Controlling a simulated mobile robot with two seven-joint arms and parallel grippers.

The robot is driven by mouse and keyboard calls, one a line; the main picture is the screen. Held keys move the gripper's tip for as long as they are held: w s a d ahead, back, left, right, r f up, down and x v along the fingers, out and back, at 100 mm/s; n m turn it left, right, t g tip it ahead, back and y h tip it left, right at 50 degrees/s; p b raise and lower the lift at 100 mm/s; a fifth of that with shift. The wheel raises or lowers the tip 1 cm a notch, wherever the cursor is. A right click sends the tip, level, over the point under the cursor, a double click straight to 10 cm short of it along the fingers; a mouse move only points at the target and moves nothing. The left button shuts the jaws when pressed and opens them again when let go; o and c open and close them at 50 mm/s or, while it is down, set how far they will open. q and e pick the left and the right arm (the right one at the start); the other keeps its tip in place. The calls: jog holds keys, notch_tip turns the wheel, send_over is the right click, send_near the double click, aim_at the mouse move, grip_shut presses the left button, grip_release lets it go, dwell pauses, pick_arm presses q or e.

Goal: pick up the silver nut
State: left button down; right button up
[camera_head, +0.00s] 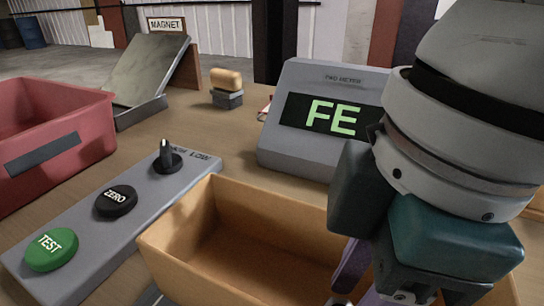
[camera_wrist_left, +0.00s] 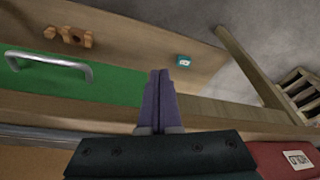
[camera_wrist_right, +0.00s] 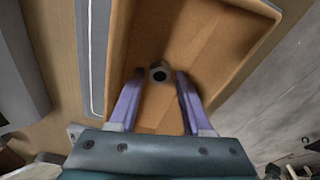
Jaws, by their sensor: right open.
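The silver nut (camera_wrist_right: 159,73) lies on the floor of the orange-brown open tray (camera_wrist_right: 118,45), seen in the right wrist view. In the head view my right gripper (camera_head: 358,285) reaches down into the tray (camera_head: 265,205), and the nut is hidden there. My left gripper (camera_wrist_left: 159,75) has its fingers together, with nothing seen between them.
A grey panel with a green TEST button (camera_head: 50,248), black ZERO button (camera_head: 116,201) and knob (camera_head: 167,160) stands beside the tray. A display (camera_head: 320,118) reads FE. A red bin (camera_head: 90,125) is at left. The left wrist view shows a green surface with a metal handle (camera_wrist_left: 50,60).

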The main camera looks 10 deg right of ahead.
jog(key=shift+f, duration=0.25)
grip_shut()
jog(key=shift+r, duration=0.15)
dwell(0.4)
